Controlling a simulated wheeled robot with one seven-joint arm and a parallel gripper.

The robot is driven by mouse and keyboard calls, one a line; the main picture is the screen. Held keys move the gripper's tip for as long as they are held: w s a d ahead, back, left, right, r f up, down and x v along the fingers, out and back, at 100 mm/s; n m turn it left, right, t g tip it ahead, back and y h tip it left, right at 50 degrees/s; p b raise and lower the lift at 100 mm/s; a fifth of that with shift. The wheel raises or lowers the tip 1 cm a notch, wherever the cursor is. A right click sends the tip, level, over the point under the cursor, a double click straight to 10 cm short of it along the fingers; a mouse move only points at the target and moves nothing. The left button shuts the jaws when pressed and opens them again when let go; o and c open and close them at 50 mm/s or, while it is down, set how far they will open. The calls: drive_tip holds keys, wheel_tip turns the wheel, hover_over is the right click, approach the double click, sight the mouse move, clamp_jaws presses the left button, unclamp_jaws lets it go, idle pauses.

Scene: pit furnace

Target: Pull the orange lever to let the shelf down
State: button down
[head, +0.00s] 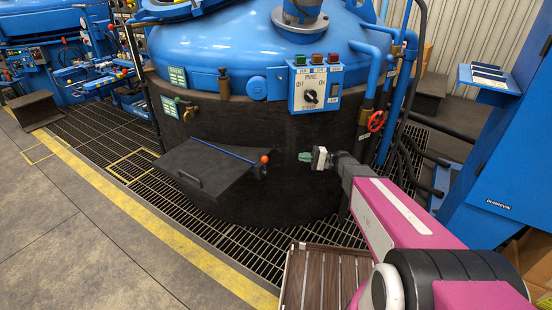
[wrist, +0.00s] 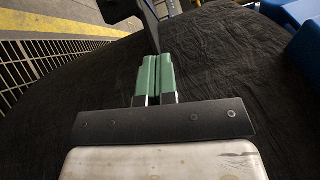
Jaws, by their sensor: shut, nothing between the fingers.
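The orange lever knob (head: 265,159) is a small ball at the right edge of the dark shelf, beside the black furnace wall. The shelf (head: 215,170) is a dark flat panel with a handle on its front left, standing out from the wall; a thin blue rod runs along its back edge. My gripper (head: 304,157) is just right of the knob in the head view, apart from it, pointing left. Its green fingertips also show in the wrist view (wrist: 155,75), pressed together and empty. The orange knob does not show in the wrist view.
The blue furnace lid (head: 230,50) and a control box (head: 316,88) are above. A red valve wheel (head: 377,121) and blue pipes stand to the right. Floor grating (head: 110,140) surrounds the furnace base. A wooden slatted surface (head: 320,280) is at the bottom.

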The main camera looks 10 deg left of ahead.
approach(265, 166)
drive_tip(key=w+a+r, duration=0.2)
drive_tip(key=w+a, duration=0.2)
drive_tip(key=shift+s+a+r, duration=0.3)
drive_tip(key=shift+s+a, duration=0.3)
drive_tip(key=shift+s, duration=0.1)
drive_tip(key=shift+s+a+r, duration=0.35)
drive_tip(key=shift+s+a, duration=0.25)
drive_tip(key=shift+s, duration=0.1)
